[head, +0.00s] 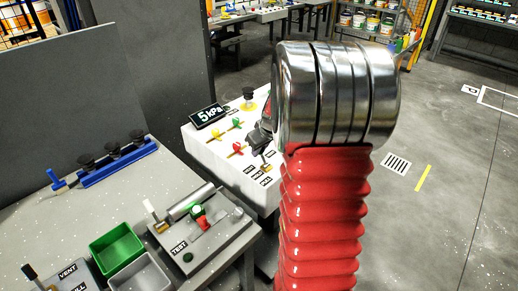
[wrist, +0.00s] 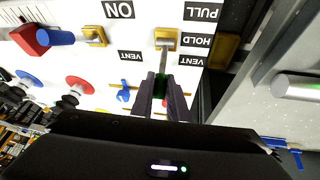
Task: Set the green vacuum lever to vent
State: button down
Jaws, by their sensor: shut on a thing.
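The green lever (wrist: 163,60) stands on a yellow bracket in the wrist view, its metal shaft running down the picture to a green grip. My gripper (wrist: 161,88) is shut on that grip, and the fingers hide most of it. The labels PULL (wrist: 203,11), HOLD (wrist: 196,40) and VENT (wrist: 190,60) run down beside the lever. The bracket is level with HOLD, and the shaft reaches down past the VENT label's level. In the head view my gripper (head: 262,133) is over the white panel (head: 206,146), partly hidden by my red arm.
In the wrist view, a blue knob (wrist: 124,95), a red knob (wrist: 75,84) and a red block (wrist: 28,40) are left of my gripper. In the head view, a display reading 5kPa (head: 208,115) stands on the panel. A grey bench with a green bin (head: 117,249) is nearer.

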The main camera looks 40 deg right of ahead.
jog(key=shift+w+a, duration=0.1)
dwell(0.3)
jog(key=c, duration=1.7)
grip_release()
jog(key=shift+c, duration=0.2)
jog(key=v, duration=1.3)
jog(key=shift+r, duration=0.3)
